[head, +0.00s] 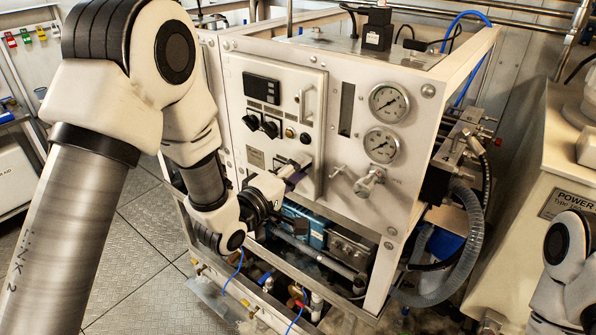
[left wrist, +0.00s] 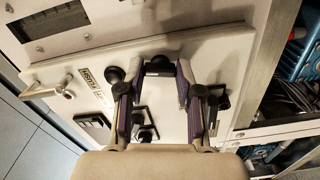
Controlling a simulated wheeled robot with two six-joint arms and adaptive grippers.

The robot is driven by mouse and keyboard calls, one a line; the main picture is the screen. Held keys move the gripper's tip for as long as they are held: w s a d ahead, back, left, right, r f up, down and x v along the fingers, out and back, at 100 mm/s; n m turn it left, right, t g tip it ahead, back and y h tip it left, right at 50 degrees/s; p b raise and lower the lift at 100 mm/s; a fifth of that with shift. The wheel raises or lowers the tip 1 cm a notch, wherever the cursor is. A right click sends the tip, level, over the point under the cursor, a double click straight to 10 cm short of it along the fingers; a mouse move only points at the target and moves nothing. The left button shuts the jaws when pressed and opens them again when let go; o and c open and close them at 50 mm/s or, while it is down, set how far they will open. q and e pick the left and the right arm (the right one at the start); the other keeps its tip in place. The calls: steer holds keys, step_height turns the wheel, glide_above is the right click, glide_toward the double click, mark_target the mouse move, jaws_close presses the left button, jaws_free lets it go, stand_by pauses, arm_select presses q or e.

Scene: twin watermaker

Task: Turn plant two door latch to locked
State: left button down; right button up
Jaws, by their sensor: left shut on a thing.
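The plant two door (head: 287,82) is a cream panel on the front of the watermaker. It looks closed. My left gripper (head: 294,178) is at the door's lower right part, shut on a small dark knob that I take to be the door latch. In the left wrist view, the dark latch (left wrist: 158,66) sits between the purple-padded fingertips of the left gripper (left wrist: 159,76). The gripper hides most of the latch in the head view, and I cannot tell which way it is turned. Part of my right arm shows at the lower right edge; its gripper is out of frame.
Two black switches (head: 261,126) and a dark display (head: 261,88) are on the door. Two round gauges (head: 389,102) and a metal valve handle (head: 369,182) are right of it. Pipes and hoses (head: 452,262) fill the right side. Open floor (head: 145,235) lies to the left.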

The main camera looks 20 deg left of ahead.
arm_select(q)
steer(key=shift+r+n, duration=0.15)
steer(key=shift+n, duration=1.05)
steer(key=c, duration=1)
jaws_free()
steer(key=shift+o, duration=1.2)
steer(key=shift+w+a, duration=0.1)
steer(key=v, duration=0.7)
steer(key=shift+s, duration=0.25)
